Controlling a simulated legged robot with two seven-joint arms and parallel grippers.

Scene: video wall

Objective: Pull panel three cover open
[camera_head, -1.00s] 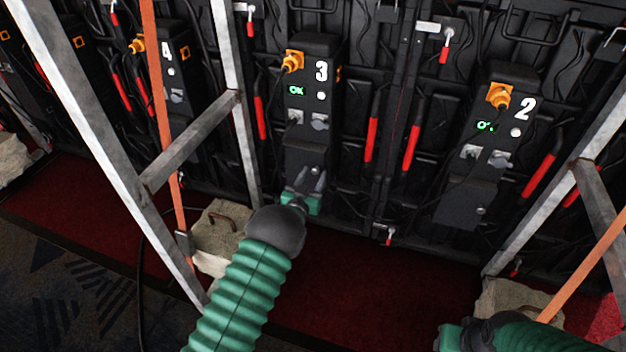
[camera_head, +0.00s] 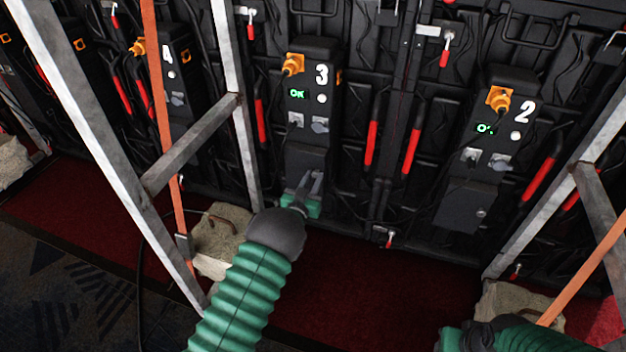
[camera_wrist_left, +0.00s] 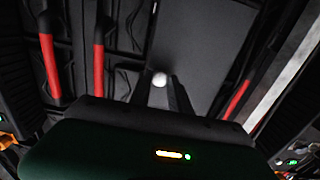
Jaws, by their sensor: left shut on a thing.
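Panel three (camera_head: 313,100) is a black box on the video wall, marked with a white 3 and a green OK light. Its cover (camera_head: 306,157) is the dark plate at its lower end. My left gripper (camera_head: 311,176) is at the cover's lower part, its fingers pointing up at it. In the left wrist view the fingers (camera_wrist_left: 163,90) are shut on a small round pale knob (camera_wrist_left: 160,79) in front of the dark cover (camera_wrist_left: 205,45). In the head view the fingers hide the knob. My right gripper (camera_head: 450,338) is only partly seen at the bottom edge, its fingers not clear.
Panel two (camera_head: 500,130) stands to the right and panel four (camera_head: 172,75) to the left. A metal frame (camera_head: 190,145) with an orange strap stands left of my left arm. Sandbags (camera_head: 220,232) rest on the floor. Red-handled levers (camera_head: 371,143) flank panel three.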

